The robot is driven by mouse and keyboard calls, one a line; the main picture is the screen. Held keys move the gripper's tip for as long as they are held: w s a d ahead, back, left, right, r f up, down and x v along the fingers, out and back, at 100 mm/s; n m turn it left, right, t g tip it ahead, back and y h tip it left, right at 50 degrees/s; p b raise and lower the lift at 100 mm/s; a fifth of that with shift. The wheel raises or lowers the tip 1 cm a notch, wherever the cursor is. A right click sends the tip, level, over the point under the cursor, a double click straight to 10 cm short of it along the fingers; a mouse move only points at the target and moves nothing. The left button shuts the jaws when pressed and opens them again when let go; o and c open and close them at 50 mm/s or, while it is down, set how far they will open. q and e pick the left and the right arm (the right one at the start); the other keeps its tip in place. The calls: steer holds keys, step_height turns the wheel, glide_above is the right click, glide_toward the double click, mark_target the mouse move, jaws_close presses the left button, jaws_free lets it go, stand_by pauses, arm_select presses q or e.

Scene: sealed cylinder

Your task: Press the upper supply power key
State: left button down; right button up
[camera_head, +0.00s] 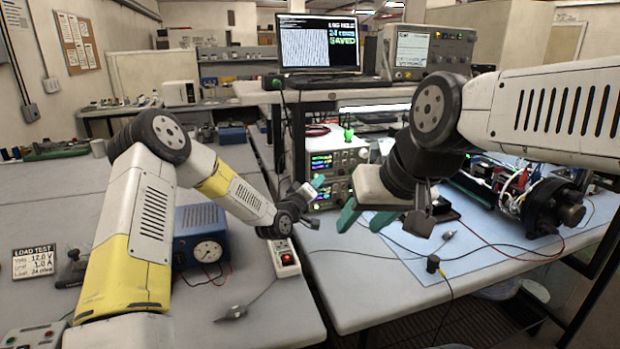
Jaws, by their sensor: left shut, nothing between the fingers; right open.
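Two bench power supplies are stacked under the raised shelf on the right bench. The upper supply (340,160) has lit coloured displays and knobs on its front. The lower supply (333,192) shows similar displays. The upper supply's power key is too small to make out. My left gripper (318,181) is shut and empty, with its teal fingertips in front of the left part of the stack; I cannot tell whether they touch it. My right gripper (363,218) is open and empty, its teal fingers pointing down-left, to the right of the stack and nearer to me.
A laptop (319,45) and an oscilloscope (424,50) stand on the shelf. A blue box with a gauge (201,236) and a power strip with a red switch (286,262) are on the left bench. Cables cross the blue mat (480,255), and a wired motor assembly (545,205) stands at right.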

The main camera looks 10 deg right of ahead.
arm_select(q)
steer(key=shift+w+a, duration=0.1)
steer(key=shift+w, duration=0.25)
stand_by(0.5)
stand_by(0.3)
steer(key=shift+s, duration=0.75)
steer(key=s, duration=0.2)
steer(key=s+d, duration=0.1)
steer(key=s, duration=0.2)
steer(key=shift+d, duration=0.15)
steer(key=shift+r, duration=0.1)
stand_by(0.4)
